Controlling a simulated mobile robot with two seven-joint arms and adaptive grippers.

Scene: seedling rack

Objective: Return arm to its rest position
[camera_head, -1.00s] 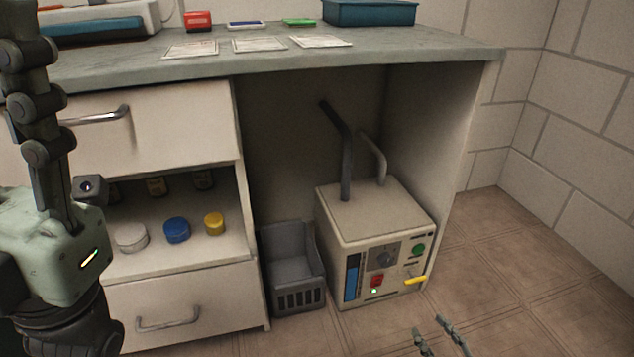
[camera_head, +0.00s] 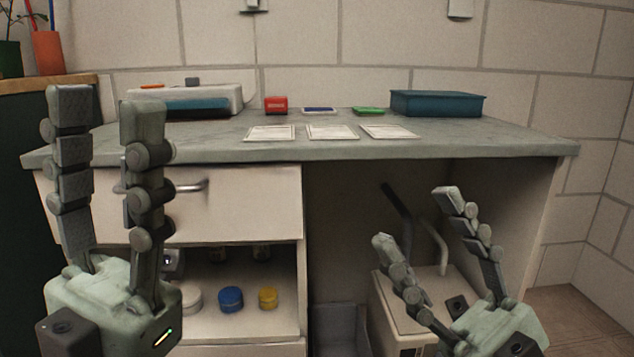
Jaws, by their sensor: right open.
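My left gripper (camera_head: 106,108) stands upright at the left, in front of the bench drawer, with its two fingers apart and nothing between them. My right gripper (camera_head: 412,215) is at the lower right, fingers pointing up and spread, empty. It is in front of the open bay under the bench and hides part of the beige box unit (camera_head: 391,308) with its dark and grey pipes.
The bench (camera_head: 220,150) carries three cards, a red box (camera_head: 276,104), a blue item, a green item and a teal case (camera_head: 438,103). White, blue and yellow lidded jars sit on the shelf below the drawer (camera_head: 244,205). Potted plants stand at far left.

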